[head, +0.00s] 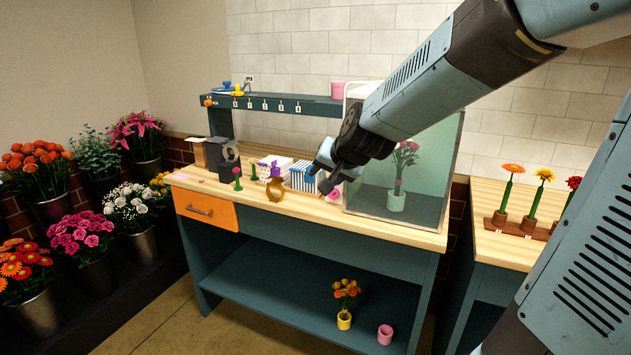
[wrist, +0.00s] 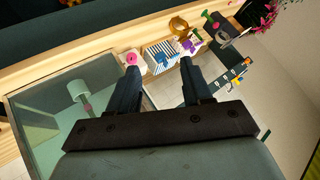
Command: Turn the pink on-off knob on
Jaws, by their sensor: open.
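The pink knob (head: 334,194) shows small at the worktop's front, beside the glass case, partly covered by my gripper (head: 325,182) in the head view. In the wrist view the pink knob (wrist: 131,59) is a round pink disc with a darker centre on a small white box. My gripper (wrist: 159,68) is open and empty, its two dark fingers wide apart. The knob appears just beyond the left fingertip in the wrist view, not between the fingers. I cannot tell whether they touch, or which way the knob is set.
A glass case (head: 419,207) with a potted flower stands right of the knob. A blue-and-white striped box (head: 302,176) and a gold-brown vase (head: 275,189) stand to its left. A raised shelf (head: 305,106) runs behind. The worktop's front strip is mostly clear.

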